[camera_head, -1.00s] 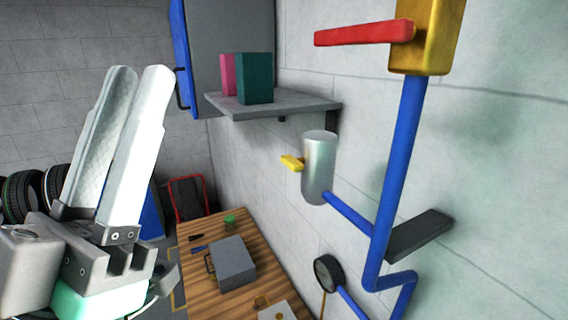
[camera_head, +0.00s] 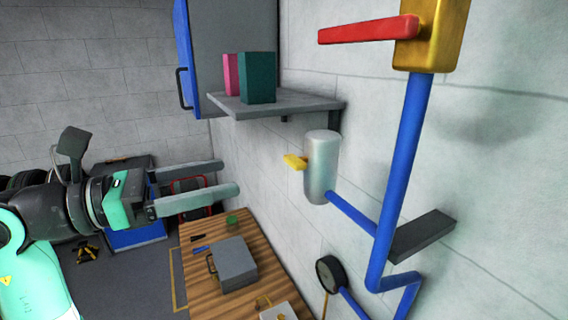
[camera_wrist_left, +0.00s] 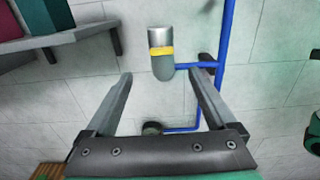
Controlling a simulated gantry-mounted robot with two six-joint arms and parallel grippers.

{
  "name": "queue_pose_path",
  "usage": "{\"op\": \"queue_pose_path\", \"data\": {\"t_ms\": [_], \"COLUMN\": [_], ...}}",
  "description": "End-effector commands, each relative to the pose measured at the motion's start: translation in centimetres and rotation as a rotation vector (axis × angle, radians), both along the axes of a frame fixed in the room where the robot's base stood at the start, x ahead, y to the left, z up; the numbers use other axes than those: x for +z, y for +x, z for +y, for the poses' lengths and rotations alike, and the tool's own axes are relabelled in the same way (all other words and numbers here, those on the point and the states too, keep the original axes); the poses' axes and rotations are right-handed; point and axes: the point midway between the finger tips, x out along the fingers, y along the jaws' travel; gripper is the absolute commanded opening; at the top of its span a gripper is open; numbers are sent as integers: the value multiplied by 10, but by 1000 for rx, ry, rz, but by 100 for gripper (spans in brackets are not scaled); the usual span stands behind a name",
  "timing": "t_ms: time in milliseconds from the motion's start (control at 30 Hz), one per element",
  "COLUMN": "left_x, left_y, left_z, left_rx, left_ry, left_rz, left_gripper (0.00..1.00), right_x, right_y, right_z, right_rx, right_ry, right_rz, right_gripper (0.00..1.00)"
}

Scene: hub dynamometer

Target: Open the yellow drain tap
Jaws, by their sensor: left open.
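The yellow drain tap (camera_head: 295,162) sticks out to the left from a silver cylinder (camera_head: 322,168) on the wall. In the left wrist view the tap (camera_wrist_left: 160,51) is a yellow band across the front of the cylinder (camera_wrist_left: 162,70). My left gripper (camera_head: 230,177) is open and empty, its fingers pointing right toward the wall. It is left of the tap and apart from it. In the left wrist view the tap and cylinder lie beyond the fingertips, in the gap between the fingers. My right gripper is not in view.
A blue pipe (camera_head: 402,165) runs down the wall, with a red lever (camera_head: 367,31) on a yellow valve (camera_head: 432,35). A grey shelf (camera_head: 290,107) with boxes juts out above the tap. A wooden bench (camera_head: 203,285) with a grey case (camera_head: 233,264) stands below.

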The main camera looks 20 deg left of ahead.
Motion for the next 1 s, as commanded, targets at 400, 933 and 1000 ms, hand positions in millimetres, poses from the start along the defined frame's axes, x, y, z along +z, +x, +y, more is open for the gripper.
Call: {"op": "queue_pose_path", "data": {"t_ms": [400,933,1000], "left_x": [4,0,0], "left_y": [41,89,89], "left_z": [-39,-77,-77], "left_rx": [-11,-5,-5], "left_ry": [-5,-2,-2], "left_rz": [2,-2,-2], "left_gripper": [90,90,90], "right_x": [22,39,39], "right_y": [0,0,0], "right_z": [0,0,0], "right_rx": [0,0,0], "right_ry": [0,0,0], "right_rz": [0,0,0], "right_gripper": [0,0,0]}}
